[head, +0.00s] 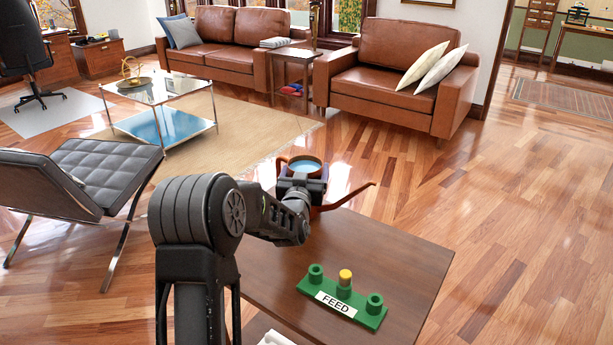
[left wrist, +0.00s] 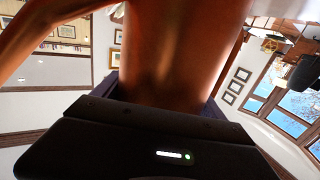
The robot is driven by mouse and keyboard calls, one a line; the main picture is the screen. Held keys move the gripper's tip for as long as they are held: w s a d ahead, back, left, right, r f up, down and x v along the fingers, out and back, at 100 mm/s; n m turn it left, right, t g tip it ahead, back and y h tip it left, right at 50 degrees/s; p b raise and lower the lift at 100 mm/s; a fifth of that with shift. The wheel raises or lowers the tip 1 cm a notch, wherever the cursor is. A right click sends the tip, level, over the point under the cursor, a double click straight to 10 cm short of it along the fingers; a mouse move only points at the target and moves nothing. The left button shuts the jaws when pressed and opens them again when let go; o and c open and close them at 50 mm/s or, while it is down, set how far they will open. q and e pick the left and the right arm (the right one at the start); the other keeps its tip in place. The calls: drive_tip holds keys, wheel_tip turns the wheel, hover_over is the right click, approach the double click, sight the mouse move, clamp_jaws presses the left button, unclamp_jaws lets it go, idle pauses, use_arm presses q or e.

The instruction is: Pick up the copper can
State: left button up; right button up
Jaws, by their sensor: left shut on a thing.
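The copper can (head: 317,163) is at the far left corner of the brown table (head: 390,247), with a round open top showing blue inside and a thin spout reaching right. My left gripper (head: 303,181) is shut on the can from the near side and hides much of its body. In the left wrist view the can's copper wall (left wrist: 180,50) fills the top middle, between the fingers of my left gripper (left wrist: 165,100). I cannot tell whether the can's base touches the table. My right gripper is not in view.
A green block (head: 370,320) labelled FEED, with short posts and a yellow-topped piece (head: 345,277), sits on the table's near part. A black chair (head: 90,180) stands left. A glass table (head: 160,90) and brown sofas (head: 225,45) are beyond. The floor at right is clear.

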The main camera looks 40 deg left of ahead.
use_arm(q)
wheel_tip(320, 180, up, 10)
drive_tip(key=shift+f+p, duration=0.2)
drive_tip(key=shift+p, duration=0.15)
idle(0.6)
